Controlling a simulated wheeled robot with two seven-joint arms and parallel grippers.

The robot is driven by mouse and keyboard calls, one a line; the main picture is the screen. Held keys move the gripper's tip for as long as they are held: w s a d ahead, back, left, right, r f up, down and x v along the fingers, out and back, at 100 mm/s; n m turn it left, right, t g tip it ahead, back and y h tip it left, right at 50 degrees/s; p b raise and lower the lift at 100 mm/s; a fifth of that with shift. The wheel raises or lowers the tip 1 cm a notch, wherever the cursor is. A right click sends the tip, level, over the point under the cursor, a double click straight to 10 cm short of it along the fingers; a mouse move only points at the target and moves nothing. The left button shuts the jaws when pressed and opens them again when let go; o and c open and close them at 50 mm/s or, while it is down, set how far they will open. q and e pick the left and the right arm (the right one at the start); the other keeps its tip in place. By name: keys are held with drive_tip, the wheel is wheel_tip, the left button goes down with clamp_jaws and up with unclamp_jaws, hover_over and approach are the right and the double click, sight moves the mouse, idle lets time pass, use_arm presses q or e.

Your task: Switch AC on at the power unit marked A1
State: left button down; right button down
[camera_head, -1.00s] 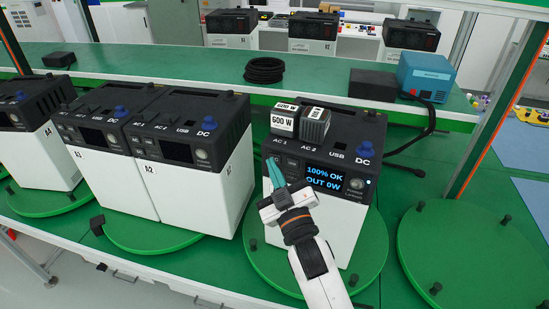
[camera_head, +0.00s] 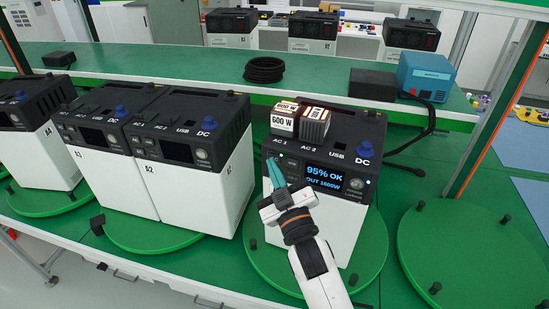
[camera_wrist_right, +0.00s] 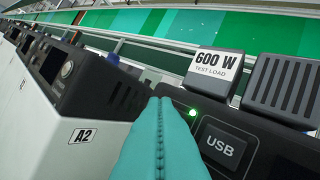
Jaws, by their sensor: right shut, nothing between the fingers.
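The power unit (camera_head: 338,222) at the right of the row stands on a green turntable; my gripper is in front of it and its own label is not visible. Its display (camera_head: 325,180) reads 95% OK, with an OUT figure well above zero. A green light (camera_head: 282,157) is lit by its AC buttons; the wrist view shows a green light (camera_wrist_right: 193,112) too. Two 600 W test loads (camera_head: 284,119) (camera_head: 314,126) sit on top, glowing orange inside. My right gripper (camera_head: 275,177) is shut and empty, its teal fingertips (camera_wrist_right: 163,115) at the front panel's left side. My left gripper is out of view.
A unit labelled A2 (camera_head: 190,190) stands to the left, with more units beyond it. An empty turntable (camera_head: 460,250) is at the right. A black box (camera_head: 372,85), a blue case (camera_head: 425,75) and a coiled cable (camera_head: 264,70) lie on the shelf behind.

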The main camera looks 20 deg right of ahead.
drive_tip(key=shift+s+a, duration=0.35)
drive_tip(key=shift+s, duration=0.05)
drive_tip(key=shift+s+a, duration=1.75)
drive_tip(key=shift+s, duration=0.1)
